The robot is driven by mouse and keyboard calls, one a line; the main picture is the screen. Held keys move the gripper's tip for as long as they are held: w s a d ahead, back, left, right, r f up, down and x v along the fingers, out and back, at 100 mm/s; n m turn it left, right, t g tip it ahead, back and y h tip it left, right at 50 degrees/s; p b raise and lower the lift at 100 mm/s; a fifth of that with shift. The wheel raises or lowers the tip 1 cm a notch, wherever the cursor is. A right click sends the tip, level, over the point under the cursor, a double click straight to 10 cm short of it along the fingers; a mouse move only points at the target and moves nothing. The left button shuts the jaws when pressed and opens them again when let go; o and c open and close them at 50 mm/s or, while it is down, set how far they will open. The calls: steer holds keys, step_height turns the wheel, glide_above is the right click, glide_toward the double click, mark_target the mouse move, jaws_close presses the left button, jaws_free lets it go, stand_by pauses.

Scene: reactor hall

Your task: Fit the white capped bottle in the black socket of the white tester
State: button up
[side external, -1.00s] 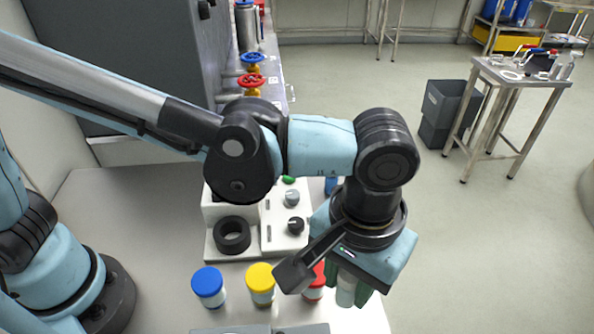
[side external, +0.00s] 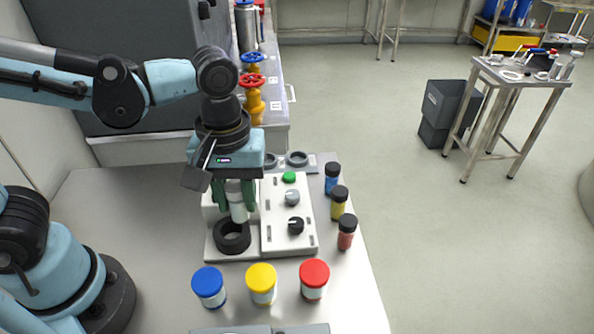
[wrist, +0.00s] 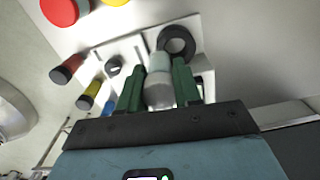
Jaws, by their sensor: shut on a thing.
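The white capped bottle (side external: 238,207) hangs upright between the green fingers of my gripper (side external: 236,194), which is shut on it. The bottle's lower end is just above the black ring socket (side external: 232,237) of the white tester (side external: 287,236), near its back rim in the side view. In the wrist view the bottle (wrist: 158,85) sits between the fingers (wrist: 159,90), and the socket (wrist: 177,42) lies just past its end, slightly to the right. Whether the bottle touches the socket, I cannot tell.
Blue-, yellow- and red-capped jars (side external: 261,284) stand in front of the tester. Small black-capped blue, yellow (side external: 339,204) and red bottles stand to its right. A grey holder with rings (side external: 297,159) is behind. The tester has a green button (side external: 289,177) and knobs.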

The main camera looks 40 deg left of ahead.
mark_target(228, 219)
steer(key=shift+n, duration=0.5)
steer(key=shift+s+a+f, duration=0.1)
steer(key=shift+a+f, duration=0.35)
steer(key=shift+f, duration=0.55)
steer(key=shift+s+a+f, duration=0.15)
steer(key=shift+a+f, duration=0.25)
steer(key=shift+f, duration=0.6)
steer(key=shift+s+a+f, duration=0.1)
steer(key=shift+a+f, duration=0.35)
steer(key=shift+f, duration=0.55)
steer(key=shift+f, duration=0.45)
steer(key=o, duration=1.6)
steer(key=shift+r, duration=0.1)
step_height(228, 219, up, 7)
